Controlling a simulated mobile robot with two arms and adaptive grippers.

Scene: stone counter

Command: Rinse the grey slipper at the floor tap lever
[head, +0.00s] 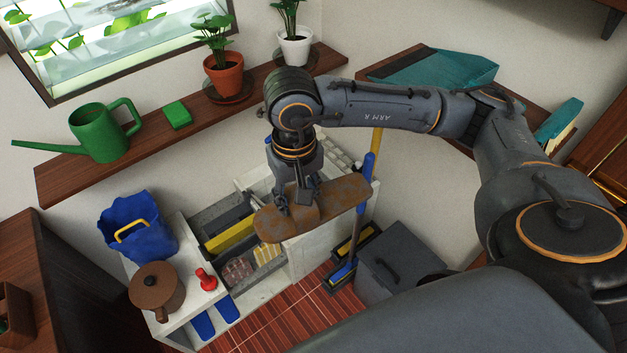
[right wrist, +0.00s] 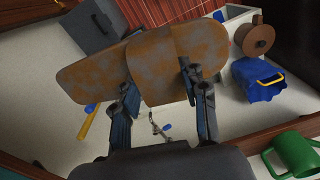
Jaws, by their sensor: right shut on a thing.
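A flat slipper-shaped thing (head: 343,192), grey under brown, rusty-looking stains, is held in my right gripper (head: 297,203). It hangs level in the air over the white shelf unit. In the right wrist view the slipper (right wrist: 175,58) lies across the right gripper (right wrist: 160,82), with a finger at each side, shut on it. A small metallic fitting with a blue part (right wrist: 160,128) shows behind it near the wall. I cannot tell whether that is the tap lever. No tap is clear in the head view. My left gripper is out of view.
The white shelf unit (head: 295,262) holds a brown pot (head: 156,289), a red object (head: 206,280) and blue slippers (head: 203,326). A wooden wall shelf (head: 150,138) carries a green watering can (head: 98,133).

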